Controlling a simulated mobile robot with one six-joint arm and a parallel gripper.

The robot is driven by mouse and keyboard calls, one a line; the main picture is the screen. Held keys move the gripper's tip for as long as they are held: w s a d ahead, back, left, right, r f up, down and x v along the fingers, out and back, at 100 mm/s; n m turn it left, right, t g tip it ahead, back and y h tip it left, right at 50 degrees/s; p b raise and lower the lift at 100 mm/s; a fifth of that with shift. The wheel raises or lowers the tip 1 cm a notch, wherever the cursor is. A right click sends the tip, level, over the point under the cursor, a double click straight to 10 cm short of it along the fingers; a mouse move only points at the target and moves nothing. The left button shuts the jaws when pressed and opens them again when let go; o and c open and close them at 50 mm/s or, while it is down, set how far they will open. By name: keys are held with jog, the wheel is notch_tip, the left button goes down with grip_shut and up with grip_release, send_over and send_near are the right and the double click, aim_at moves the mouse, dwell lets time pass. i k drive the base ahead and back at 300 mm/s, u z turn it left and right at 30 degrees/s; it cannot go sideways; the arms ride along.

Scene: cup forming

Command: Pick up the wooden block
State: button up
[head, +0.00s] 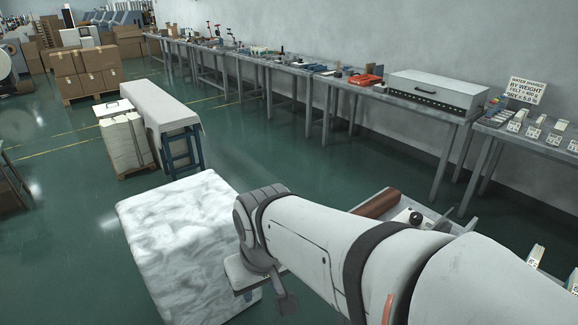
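My arm reaches from the lower right toward the middle of the head view. My gripper (286,302) shows only partly, as a dark piece below the wrist, beside the white marbled block-shaped stand (170,235). I cannot tell whether it is open or shut, or whether it holds anything. I cannot make out a wooden block for certain. A reddish-brown rounded piece (378,203), perhaps wood, lies in a pale tray (437,216) behind my arm. My arm hides much of the tray.
A long grey bench (425,110) with tools runs along the wall, bearing a grey metal case (438,90). A table with small pale pieces and a sign (527,91) stands at right. Cartons (85,72) and a draped table (160,103) stand left. Green floor between is clear.

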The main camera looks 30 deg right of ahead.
aim_at(374, 208)
jog(key=z, duration=0.6)
jog(key=i, duration=1.15)
jog(key=z, duration=0.9)
jog(key=k, duration=0.8)
jog(key=z, duration=0.15)
jog(key=i, duration=0.9)
jog(key=u, duration=0.1)
